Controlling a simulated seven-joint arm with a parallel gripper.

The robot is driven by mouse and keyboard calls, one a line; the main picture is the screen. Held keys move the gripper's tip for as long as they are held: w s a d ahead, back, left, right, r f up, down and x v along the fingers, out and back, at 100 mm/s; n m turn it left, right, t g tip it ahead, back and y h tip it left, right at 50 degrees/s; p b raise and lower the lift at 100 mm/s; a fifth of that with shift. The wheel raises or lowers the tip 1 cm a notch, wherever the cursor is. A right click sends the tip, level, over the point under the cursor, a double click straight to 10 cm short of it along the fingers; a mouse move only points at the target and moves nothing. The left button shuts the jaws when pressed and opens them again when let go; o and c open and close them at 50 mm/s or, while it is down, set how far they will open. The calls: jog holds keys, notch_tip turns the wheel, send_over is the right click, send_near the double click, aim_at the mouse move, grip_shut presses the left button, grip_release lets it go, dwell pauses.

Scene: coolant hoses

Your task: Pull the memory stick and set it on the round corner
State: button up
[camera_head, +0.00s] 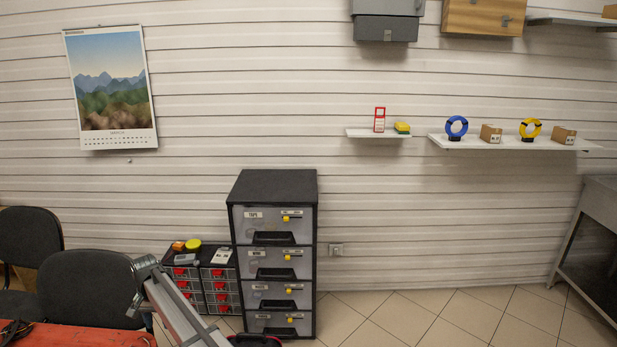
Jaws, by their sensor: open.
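I cannot make out a memory stick in the head view, nor anything that is clearly the round corner. My gripper is not in view either. A tall dark drawer cabinet (275,187) stands against the wall, with several labelled drawers that have yellow catches and all look shut. Left of it, a low cabinet with red-handled drawers (219,285) carries small items on top. These include a round yellow thing (193,244) and a grey thing (187,258), both too small to identify.
A grey metal bar (185,315) rises at the bottom, beside a red surface (75,335) and dark chairs (88,288). Wall shelves (480,144) hold rings and small boxes. A metal bench (597,225) stands at right. The tiled floor (450,315) between is clear.

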jog(key=s+a+r, duration=0.1)
jog(key=a+r, duration=0.1)
jog(key=a, duration=0.1)
jog(key=s+a+r, duration=0.2)
jog(key=a, duration=0.2)
jog(key=s+a+r, duration=0.1)
jog(key=a+r, duration=0.1)
jog(key=a, duration=0.2)
jog(key=shift+s+r, duration=0.3)
jog(key=shift+s, duration=0.1)
jog(key=shift+n+t, duration=0.3)
jog(key=s+a+r, duration=0.3)
jog(key=s+a, duration=0.5)
jog(key=s, duration=0.5)
jog(key=s+a+r, duration=0.4)
jog(key=s+a, duration=0.5)
jog(key=s, duration=0.5)
jog(key=s+a+r, duration=0.3)
jog(key=s+a, duration=0.6)
jog(key=s, duration=0.5)
jog(key=shift+a+r, duration=0.15)
jog(key=shift+a, duration=0.1)
jog(key=shift+w, duration=0.1)
jog(key=shift+f, duration=4.55)
jog(key=shift+c, duration=0.3)
grip_shut()
jog(key=shift+r, duration=0.1)
